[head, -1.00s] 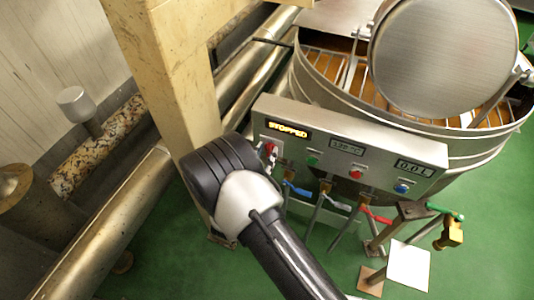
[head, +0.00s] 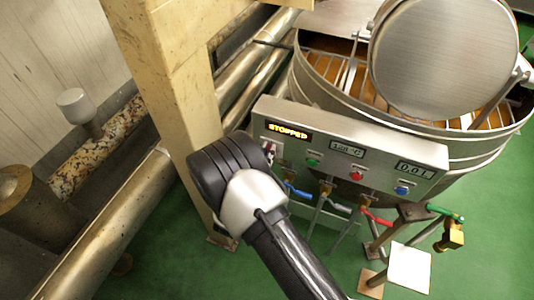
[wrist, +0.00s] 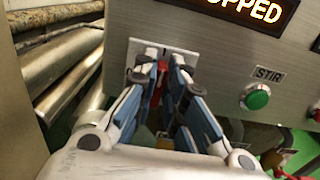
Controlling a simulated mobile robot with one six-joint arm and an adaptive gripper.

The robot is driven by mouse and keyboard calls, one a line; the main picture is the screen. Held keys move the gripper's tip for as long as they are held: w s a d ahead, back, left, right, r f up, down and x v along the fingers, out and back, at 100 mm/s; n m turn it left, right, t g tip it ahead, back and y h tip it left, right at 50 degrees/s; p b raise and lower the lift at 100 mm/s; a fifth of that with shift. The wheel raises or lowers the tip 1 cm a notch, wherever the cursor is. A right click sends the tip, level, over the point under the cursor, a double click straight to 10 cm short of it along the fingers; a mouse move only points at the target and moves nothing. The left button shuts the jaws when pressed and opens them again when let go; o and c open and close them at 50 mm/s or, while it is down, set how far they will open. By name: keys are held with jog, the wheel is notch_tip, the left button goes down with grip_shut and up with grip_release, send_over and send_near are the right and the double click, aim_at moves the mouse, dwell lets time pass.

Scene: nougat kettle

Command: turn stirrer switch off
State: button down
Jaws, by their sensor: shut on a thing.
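The stirrer switch is a small red lever (wrist: 162,67) on a pale plate (wrist: 134,76) at the left end of the grey control panel (head: 345,150). In the wrist view my gripper (wrist: 165,62) has its blue-padded fingers on both sides of the red lever, shut on it. The fingers hide most of the lever, so its exact position is hard to see. In the head view my arm's wrist covers most of the gripper and switch. The display (head: 287,131) above the switch reads STOPPED.
A green STIR button (wrist: 257,97) sits right of the switch, with red (head: 356,175) and blue (head: 402,189) buttons farther right. Blue, white and red valve handles hang below the panel. A beige column (head: 170,75) stands close left. The kettle (head: 322,80) is behind.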

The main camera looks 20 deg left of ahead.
dwell(0.4)
jog(key=shift+a+f+n+p, duration=0.15)
jog(key=shift+a+f+n, duration=0.05)
jog(key=shift+n, duration=2.75)
jog(key=shift+a+f+n+p, duration=0.15)
jog(key=shift+a+f+n, duration=0.1)
jog(key=shift+n, duration=2.75)
jog(key=shift+a+f+n+p, duration=0.15)
jog(key=shift+f+n, duration=0.05)
jog(key=shift+n, duration=2.75)
jog(key=c, duration=1.7)
grip_release()
jog(key=shift+o, duration=0.2)
jog(key=s+a, duration=0.1)
jog(key=s, duration=1.1)
